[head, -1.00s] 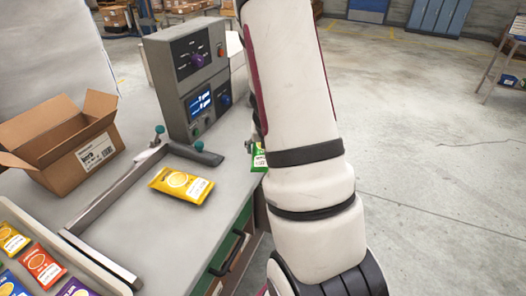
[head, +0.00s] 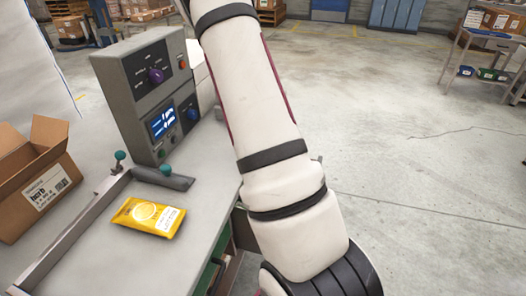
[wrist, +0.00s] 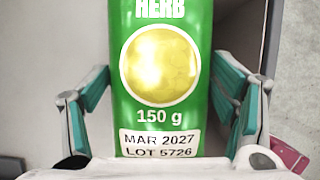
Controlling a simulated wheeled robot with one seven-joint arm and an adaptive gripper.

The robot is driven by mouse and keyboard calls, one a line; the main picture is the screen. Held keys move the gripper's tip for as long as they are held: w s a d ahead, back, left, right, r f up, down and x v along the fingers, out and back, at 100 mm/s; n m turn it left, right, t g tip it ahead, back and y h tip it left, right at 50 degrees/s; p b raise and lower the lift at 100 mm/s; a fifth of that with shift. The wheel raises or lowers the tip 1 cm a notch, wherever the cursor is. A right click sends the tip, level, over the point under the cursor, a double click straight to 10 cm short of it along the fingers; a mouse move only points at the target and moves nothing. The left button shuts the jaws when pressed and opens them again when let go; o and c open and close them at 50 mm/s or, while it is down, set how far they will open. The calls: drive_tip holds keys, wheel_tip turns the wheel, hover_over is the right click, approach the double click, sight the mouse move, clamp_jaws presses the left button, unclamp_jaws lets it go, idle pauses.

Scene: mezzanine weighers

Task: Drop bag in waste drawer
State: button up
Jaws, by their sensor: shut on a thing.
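A green bag (wrist: 160,125) marked HERB, 150 g, fills the middle of the wrist view. My gripper (wrist: 162,110) is shut on it, with a teal-padded finger at each side. In the head view my arm hides the gripper and the bag. A green drawer front (head: 207,277) shows in part under the right edge of the bench. My arm covers much of that side, so I cannot tell which drawer is for waste or how far it is open.
A yellow bag (head: 149,217) lies on the bench (head: 140,258), in front of a grey control unit (head: 148,95) with a lit display. An open cardboard box (head: 38,190) stands at left. A metal rail (head: 75,235) crosses the bench. Clear concrete floor (head: 420,200) lies at right.

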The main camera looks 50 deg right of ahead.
wheel_tip(320, 180, down, 2)
drive_tip(key=b, duration=0.2)
drive_tip(key=shift+w+b, duration=0.15)
drive_tip(key=shift+b, duration=0.2)
drive_tip(key=shift+f+b, duration=0.45)
drive_tip(key=shift+b, duration=0.25)
drive_tip(key=shift+s, duration=0.2)
drive_tip(key=o, duration=1.3)
drive_tip(key=shift+v, duration=5.95)
